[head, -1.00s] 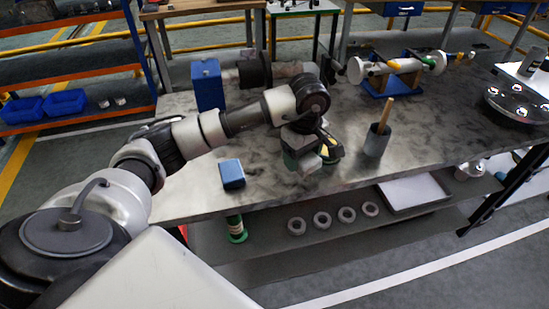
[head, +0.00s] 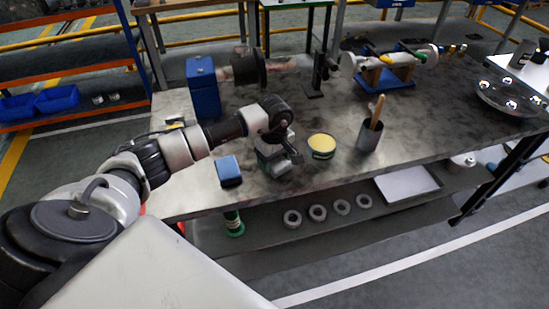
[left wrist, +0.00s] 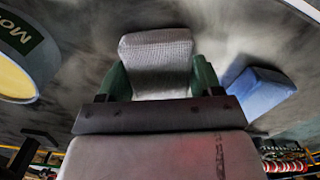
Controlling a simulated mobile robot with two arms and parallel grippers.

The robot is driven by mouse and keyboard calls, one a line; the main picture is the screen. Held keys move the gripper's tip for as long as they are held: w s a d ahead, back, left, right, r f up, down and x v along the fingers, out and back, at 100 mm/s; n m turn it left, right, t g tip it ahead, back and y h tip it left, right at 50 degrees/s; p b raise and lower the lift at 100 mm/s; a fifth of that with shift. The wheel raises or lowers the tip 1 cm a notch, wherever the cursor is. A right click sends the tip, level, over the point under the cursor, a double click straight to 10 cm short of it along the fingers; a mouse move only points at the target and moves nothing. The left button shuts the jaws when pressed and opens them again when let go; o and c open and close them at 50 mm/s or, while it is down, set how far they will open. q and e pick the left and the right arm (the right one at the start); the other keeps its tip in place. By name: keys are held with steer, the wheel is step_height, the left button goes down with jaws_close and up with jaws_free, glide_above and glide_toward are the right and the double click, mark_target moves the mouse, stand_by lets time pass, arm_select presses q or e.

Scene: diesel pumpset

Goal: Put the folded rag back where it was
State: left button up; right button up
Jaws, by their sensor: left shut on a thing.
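The folded rag (left wrist: 158,60) is a pale grey, woven-looking pad. In the left wrist view it sits between the two green fingers of my left gripper (left wrist: 160,82), which is shut on it. In the head view my left gripper (head: 276,160) is low over the front part of the workbench (head: 335,195), between a blue block and an open tin. The rag is hard to make out there, mostly hidden by the gripper. I cannot tell whether the rag touches the bench top. My right gripper is not in view.
The blue block (head: 229,170) lies close left of the gripper, the tin with yellow contents (head: 321,146) close right. A grey cup (head: 370,136) with a wooden handle stands farther right. A blue stand (head: 203,88) is behind. The bench's front edge is near.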

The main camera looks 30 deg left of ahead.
arm_select(q)
steer(key=shift+f, duration=0.1)
steer(key=shift+f, duration=0.15)
steer(key=o, duration=0.9)
steer(key=shift+c, duration=0.2)
steer(key=shift+r, duration=0.35)
steer(key=shift+w+r, duration=0.1)
steer(key=shift+r, duration=0.25)
step_height(320, 180, up, 11)
steer(key=b, duration=0.2)
steer(key=shift+r, duration=0.1)
